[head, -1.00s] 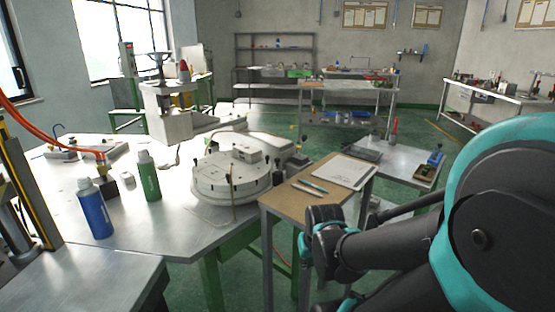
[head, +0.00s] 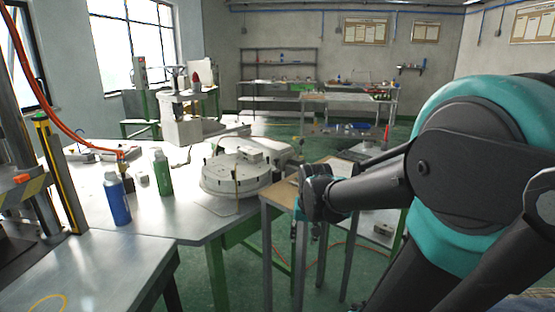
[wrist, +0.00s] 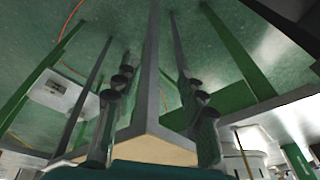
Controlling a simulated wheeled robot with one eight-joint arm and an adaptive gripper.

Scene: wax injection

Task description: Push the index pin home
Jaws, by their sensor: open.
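The round pale turntable (head: 237,176) stands on the metal bench, with several small dark-topped posts around its rim. A thin brass-coloured upright rod (head: 237,182) shows at its front; I cannot tell whether this is the index pin. In the wrist view, part of the turntable (wrist: 254,162) shows at the lower right with a thin yellowish rod (wrist: 243,152) beside it. My gripper (wrist: 157,72) is open, its two dark fingers apart with nothing between them. In the head view my arm ends to the right of the turntable, by the small wood-topped table; the fingers are hard to make out there.
The small wood-topped table (head: 281,192) stands close to my wrist. A blue bottle (head: 117,199) and a green bottle (head: 162,172) stand on the metal bench (head: 190,212) left of the turntable. A press frame (head: 50,170) is at the far left.

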